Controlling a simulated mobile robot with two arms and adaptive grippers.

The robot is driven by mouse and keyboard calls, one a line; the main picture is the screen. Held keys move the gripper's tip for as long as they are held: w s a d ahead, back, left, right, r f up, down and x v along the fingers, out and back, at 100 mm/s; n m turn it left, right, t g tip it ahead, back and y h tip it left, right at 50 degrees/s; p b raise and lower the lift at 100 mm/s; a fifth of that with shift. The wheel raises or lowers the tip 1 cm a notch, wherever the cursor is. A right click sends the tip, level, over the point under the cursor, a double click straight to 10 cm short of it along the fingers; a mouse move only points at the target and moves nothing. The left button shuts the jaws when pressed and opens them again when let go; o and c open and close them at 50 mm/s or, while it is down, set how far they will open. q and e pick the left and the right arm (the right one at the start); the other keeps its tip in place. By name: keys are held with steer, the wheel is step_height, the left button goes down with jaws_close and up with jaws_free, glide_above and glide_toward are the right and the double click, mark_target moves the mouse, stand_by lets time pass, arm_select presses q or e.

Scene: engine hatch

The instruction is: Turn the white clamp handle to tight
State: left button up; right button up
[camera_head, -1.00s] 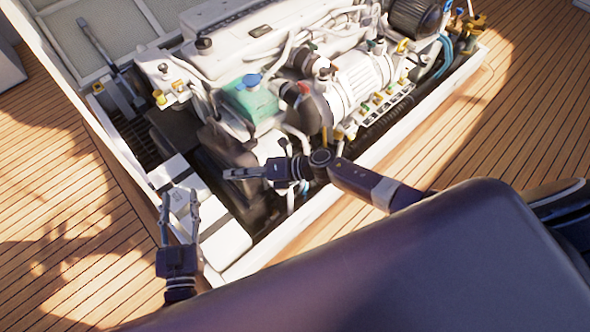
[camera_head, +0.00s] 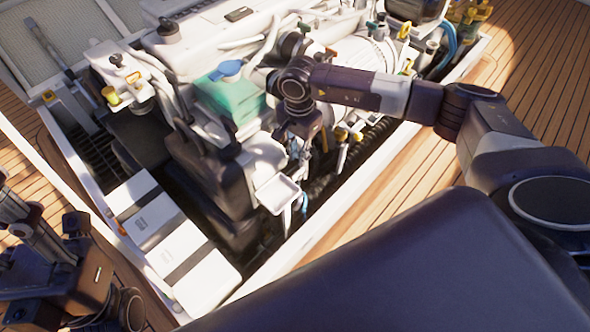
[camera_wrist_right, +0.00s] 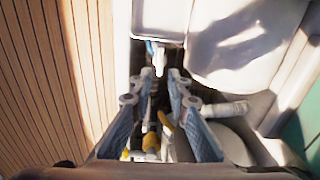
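My right gripper (camera_head: 297,148) points down at the near side of the engine, partly hidden by its own wrist. In the right wrist view its two fingers (camera_wrist_right: 156,88) stand apart with nothing gripped. A small white piece (camera_wrist_right: 159,60), possibly the clamp handle, shows just beyond the fingertips, apart from them. I cannot tell for sure that it is the handle, nor how it is turned. In the head view I cannot pick the handle out. My left gripper (camera_head: 40,240) is at the lower left, away from the engine; its finger state is unclear.
The white engine (camera_head: 205,48) with a green tank (camera_head: 232,97) fills the hatch. A white tray-like part (camera_head: 279,192) sits near the right gripper. Yellow fittings (camera_wrist_right: 151,143) lie between the fingers' bases. The hatch rim (camera_head: 305,237) and wooden deck (camera_head: 372,187) lie on the near side.

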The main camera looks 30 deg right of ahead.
mark_target(298, 172)
step_height(298, 172, down, 8)
steer(key=b, duration=0.2)
steer(key=shift+r+b, duration=0.2)
steer(key=shift+b, duration=0.15)
steer(key=shift+c, duration=0.3)
jaws_close()
